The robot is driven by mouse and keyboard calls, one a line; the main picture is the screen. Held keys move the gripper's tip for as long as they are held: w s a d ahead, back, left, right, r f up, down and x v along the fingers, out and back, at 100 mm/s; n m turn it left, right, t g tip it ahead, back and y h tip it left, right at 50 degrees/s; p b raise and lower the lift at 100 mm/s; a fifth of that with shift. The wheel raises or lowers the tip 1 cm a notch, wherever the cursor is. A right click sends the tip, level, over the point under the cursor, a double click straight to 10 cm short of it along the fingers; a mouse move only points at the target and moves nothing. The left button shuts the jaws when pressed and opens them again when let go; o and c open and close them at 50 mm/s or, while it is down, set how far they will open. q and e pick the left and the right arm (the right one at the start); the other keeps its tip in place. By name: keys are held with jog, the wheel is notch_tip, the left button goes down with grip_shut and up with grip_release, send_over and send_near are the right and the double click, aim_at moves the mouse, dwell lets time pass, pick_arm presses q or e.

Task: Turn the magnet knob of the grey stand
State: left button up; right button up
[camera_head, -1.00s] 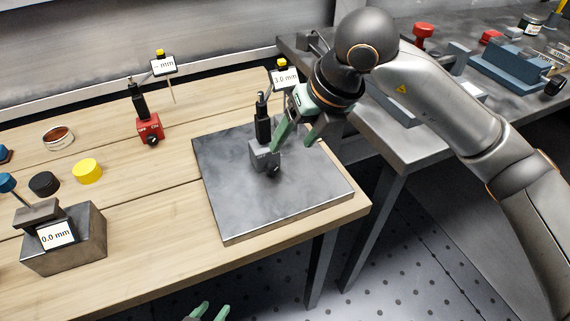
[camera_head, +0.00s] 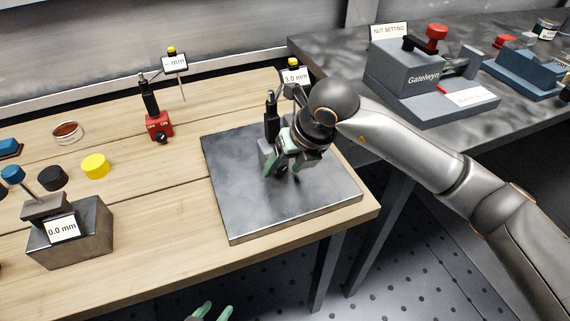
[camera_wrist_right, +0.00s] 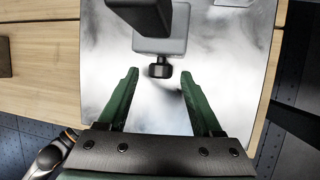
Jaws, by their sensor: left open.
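The grey stand (camera_head: 264,153) stands upright on the dark metal plate (camera_head: 235,205), with a black post and a tag reading 3.0 mm (camera_head: 295,76). Its black magnet knob (camera_wrist_right: 160,71) shows in the right wrist view, on the stand's near face. My right gripper (camera_wrist_right: 158,85) is open, with its green fingers spread to either side of the knob's line and their tips just short of it; neither finger visibly touches it. In the head view the right gripper (camera_head: 285,168) partly covers the stand and knob. My left gripper (camera_head: 213,310) is open and empty at the bottom edge.
A red stand (camera_head: 160,127) with its own knob stands at the left back. A grey block (camera_head: 85,240) marked 0.0 mm and several coloured caps lie on the left of the wooden table. A blue-grey fixture (camera_head: 405,85) stands on the bench at right.

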grip_shut()
dwell(0.3)
jog(key=shift+a+h, duration=0.2)
jog(key=shift+h, duration=0.4)
jog(key=h+b, duration=0.1)
jog(key=n+t+h+b, duration=0.1)
jog(key=shift+a+f+h+b, duration=0.15)
jog(key=shift+a+h+b, duration=0.1)
jog(key=shift+h+b, duration=0.15)
jog(key=shift+s+t+h, duration=0.1)
jog(key=shift+t+h, duration=0.3)
jog(key=shift+h, duration=0.1)
